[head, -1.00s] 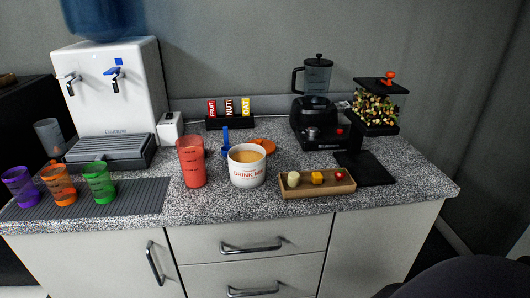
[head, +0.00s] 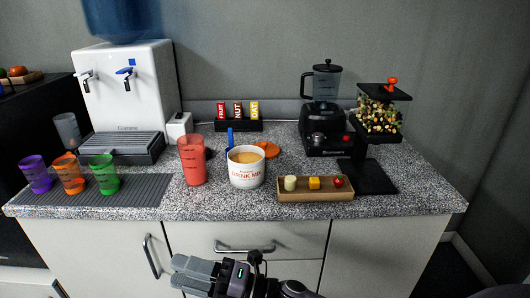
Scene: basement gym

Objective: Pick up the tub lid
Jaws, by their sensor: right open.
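The tub lid (head: 268,149) is an orange disc lying on the counter, behind and slightly right of the white drink mix tub (head: 247,181). The tub hides part of the lid's near side. The tub is uncovered and shows tan powder inside. My right gripper (head: 182,272) is at the bottom of the head view, in front of the cabinet drawers, apart from the lid and tub. It is open, with nothing seen between its fingers. My left gripper is not in view.
A red shaker cup (head: 192,161) stands left of the tub, and a blue-handled item (head: 230,139) is beside the tub. A wooden tray (head: 316,196) with small pieces sits to the right. A bar rack (head: 238,126) and a blender (head: 324,125) stand behind.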

